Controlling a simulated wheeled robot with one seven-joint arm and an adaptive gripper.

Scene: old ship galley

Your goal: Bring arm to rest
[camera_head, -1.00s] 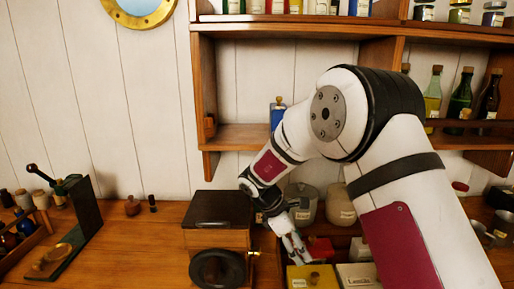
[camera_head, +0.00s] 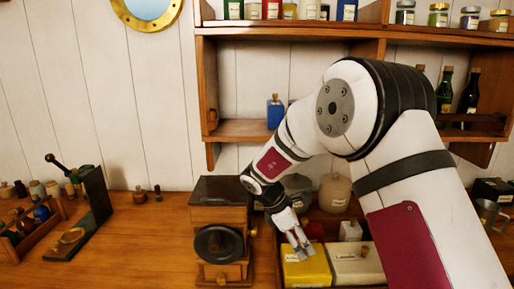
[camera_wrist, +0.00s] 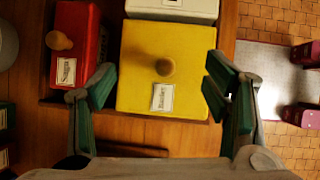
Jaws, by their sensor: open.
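My arm reaches over the counter from the right in the head view, bent at the elbow. My gripper (camera_head: 300,243) points down over a yellow box (camera_head: 306,268) in the wooden tray. In the wrist view my gripper (camera_wrist: 160,90) is open, its green-padded fingers spread apart with nothing held between them. The yellow box (camera_wrist: 165,50), with a round wooden knob and a small label, lies below, between the fingers in the picture. I cannot tell how high the fingers are above it.
A wooden grinder (camera_head: 220,232) stands left of the gripper. A red box (camera_wrist: 75,45) and a white box (camera_head: 356,265) flank the yellow one. A wall shelf (camera_head: 250,130) with bottles is behind the arm. The counter (camera_head: 140,235) has clear room left of the grinder.

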